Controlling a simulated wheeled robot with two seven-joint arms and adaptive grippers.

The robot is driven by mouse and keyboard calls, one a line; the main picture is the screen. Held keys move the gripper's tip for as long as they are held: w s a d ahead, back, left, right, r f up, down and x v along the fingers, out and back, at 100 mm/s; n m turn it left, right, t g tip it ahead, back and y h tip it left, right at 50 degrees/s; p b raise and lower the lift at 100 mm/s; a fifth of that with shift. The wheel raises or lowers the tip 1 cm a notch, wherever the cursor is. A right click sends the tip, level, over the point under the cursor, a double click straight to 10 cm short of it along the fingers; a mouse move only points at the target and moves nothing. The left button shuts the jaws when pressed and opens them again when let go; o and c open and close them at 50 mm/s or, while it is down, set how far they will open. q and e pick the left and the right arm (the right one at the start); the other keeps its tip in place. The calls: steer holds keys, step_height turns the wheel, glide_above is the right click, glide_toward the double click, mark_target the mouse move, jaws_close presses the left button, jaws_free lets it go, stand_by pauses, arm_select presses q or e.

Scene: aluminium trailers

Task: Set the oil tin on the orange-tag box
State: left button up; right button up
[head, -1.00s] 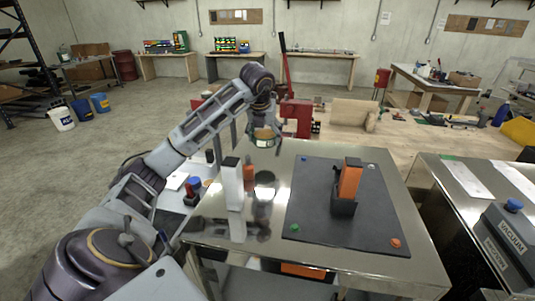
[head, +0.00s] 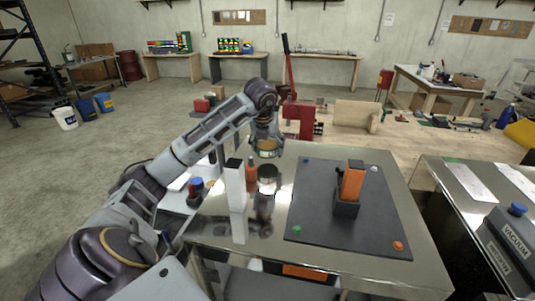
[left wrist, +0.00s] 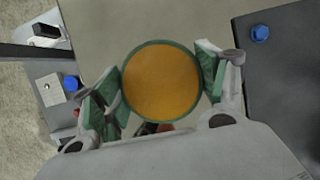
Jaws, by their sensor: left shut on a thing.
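A round tin with an orange-yellow top and a green rim, which looks like the oil tin, is between the fingers of my left gripper (head: 266,140). The tin (left wrist: 161,82) fills the middle of the left wrist view, with a green finger pad against each side. In the head view the tin (head: 267,149) is above the shiny table, with its reflection below. An upright orange block (head: 353,180) sits in a black holder (head: 346,208) on a dark mat, right of the gripper. I cannot make out an orange tag on a box. My right gripper is out of view.
A tall white block (head: 235,185) and a slim orange-red object (head: 251,176) stand left of the tin on the shiny table (head: 265,232). The dark mat (head: 325,232) has coloured knobs at its corners. A grey vacuum unit (head: 507,240) stands at right.

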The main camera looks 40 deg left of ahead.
mark_target(267, 146)
arm_select(q)
steer(key=shift+f, duration=1.75)
steer(key=shift+f, duration=0.1)
steer(key=o, duration=1.2)
steer(key=shift+s+r, duration=0.1)
steer(key=shift+r, duration=0.15)
steer(key=b+v, duration=0.1)
steer(key=v, duration=0.5)
steer(key=shift+s+d+r, duration=0.1)
steer(key=shift+s+r, duration=0.05)
steer(key=shift+r, duration=0.2)
steer(key=shift+v, duration=2.4)
